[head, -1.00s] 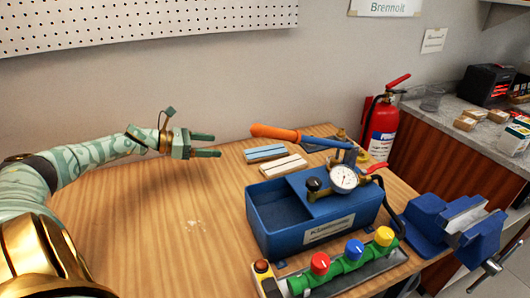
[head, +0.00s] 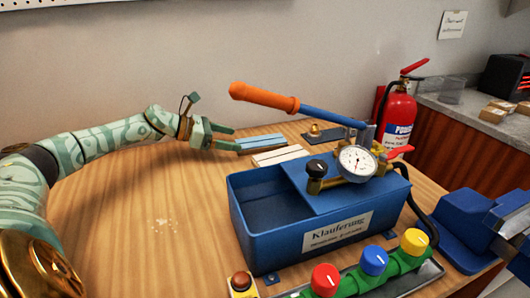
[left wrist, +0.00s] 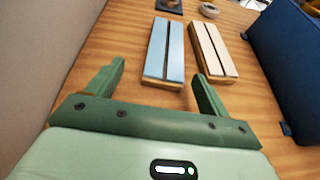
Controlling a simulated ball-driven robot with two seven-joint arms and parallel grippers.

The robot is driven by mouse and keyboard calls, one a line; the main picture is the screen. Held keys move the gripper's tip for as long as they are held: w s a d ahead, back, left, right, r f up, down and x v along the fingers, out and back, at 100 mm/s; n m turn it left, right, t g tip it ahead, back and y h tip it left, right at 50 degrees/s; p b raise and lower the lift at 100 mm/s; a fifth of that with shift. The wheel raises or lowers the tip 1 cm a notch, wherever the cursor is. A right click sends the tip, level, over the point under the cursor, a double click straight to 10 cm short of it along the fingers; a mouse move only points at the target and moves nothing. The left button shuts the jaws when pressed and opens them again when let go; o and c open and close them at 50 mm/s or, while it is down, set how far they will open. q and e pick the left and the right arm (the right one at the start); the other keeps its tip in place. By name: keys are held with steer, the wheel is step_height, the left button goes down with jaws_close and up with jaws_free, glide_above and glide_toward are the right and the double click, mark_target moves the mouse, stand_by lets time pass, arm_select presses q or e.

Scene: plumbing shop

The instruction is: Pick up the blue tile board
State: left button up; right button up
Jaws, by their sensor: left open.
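The blue tile board (head: 262,143) lies flat near the back of the wooden table, a light blue slab with a dark groove along it. It also shows in the left wrist view (left wrist: 160,50), just ahead of my fingers and pointing away. My left gripper (head: 234,138) is open and empty, its fingertips close to the board's left end. In the left wrist view the open fingers (left wrist: 158,80) stand either side of the board's near end, with the board somewhat beyond them. My right gripper is not in view.
A cream tile board (head: 279,156) lies right beside the blue one. A blue pump box (head: 260,220) with a gauge and an orange-handled lever (head: 262,98) stands to the right. The table's left part (head: 120,215) is clear.

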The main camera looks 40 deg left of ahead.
mark_target(253, 143)
arm_select(q)
steer(key=shift+w+d+f+b, duration=0.25)
steer(key=shift+w+b, duration=0.05)
steer(key=b+x, duration=0.1)
steer(key=x, duration=0.1)
steer(key=b+x, duration=0.1)
steer(key=x, duration=0.1)
steer(key=shift+s+d+b, duration=0.2)
steer(key=shift+d+b, duration=0.05)
steer(key=shift+b, duration=0.1)
steer(key=shift+w+d, duration=0.1)
steer(key=shift+w, duration=0.1)
steer(key=shift+r, duration=0.1)
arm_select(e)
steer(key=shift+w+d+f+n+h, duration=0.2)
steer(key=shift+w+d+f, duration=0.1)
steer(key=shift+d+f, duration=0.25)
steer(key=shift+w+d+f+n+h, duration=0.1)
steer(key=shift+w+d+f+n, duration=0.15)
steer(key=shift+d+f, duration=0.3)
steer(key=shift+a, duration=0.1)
arm_select(q)
steer(key=c, duration=1.2)
steer(key=shift+r, duration=0.1)
